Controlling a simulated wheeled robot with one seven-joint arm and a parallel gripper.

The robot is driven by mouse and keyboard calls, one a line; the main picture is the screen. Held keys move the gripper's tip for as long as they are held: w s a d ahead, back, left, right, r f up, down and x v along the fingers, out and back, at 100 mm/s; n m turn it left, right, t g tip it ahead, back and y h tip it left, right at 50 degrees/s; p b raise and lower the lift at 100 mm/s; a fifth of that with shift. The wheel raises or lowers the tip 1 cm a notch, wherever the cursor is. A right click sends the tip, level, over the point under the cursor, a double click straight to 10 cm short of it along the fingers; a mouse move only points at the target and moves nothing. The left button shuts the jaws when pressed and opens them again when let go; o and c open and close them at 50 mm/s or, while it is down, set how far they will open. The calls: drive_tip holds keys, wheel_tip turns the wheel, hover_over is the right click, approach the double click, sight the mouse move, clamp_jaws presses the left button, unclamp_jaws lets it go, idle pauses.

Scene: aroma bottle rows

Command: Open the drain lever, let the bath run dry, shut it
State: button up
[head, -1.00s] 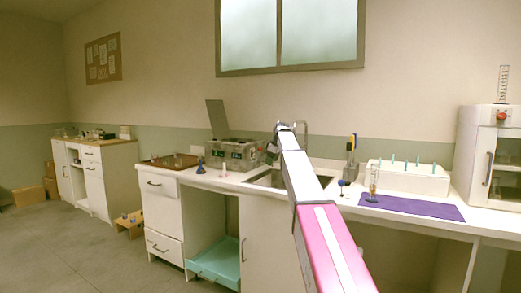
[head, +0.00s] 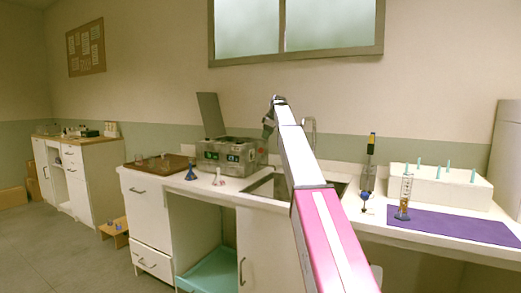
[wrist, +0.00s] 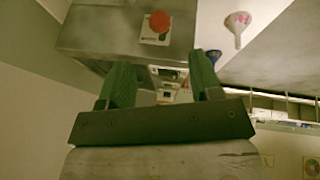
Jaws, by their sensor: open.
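The bath (head: 230,155) is a grey metal box with its lid (head: 211,115) raised, on the counter left of the sink. In the wrist view, which looks upside down, the bath's metal side (wrist: 125,30) carries a round red knob (wrist: 160,21) on a white plate. I cannot tell whether this knob is the drain lever. My gripper shows in the wrist view (wrist: 163,82) with its two green fingers apart and nothing between them. The knob is beyond the fingertips, apart from them. In the head view my gripper (head: 268,122) is by the bath's right end, partly hidden by my arm.
A sink (head: 265,187) with a tap (head: 312,130) is to the right. A brown tray (head: 150,172) with glassware is left, and a purple mat (head: 450,226) is far right.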

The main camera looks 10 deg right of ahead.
sight(262, 148)
drive_tip(key=x, duration=1)
drive_tip(key=shift+w+a+f, duration=0.1)
drive_tip(key=shift+w+f, duration=0.05)
drive_tip(key=shift+f, duration=0.2)
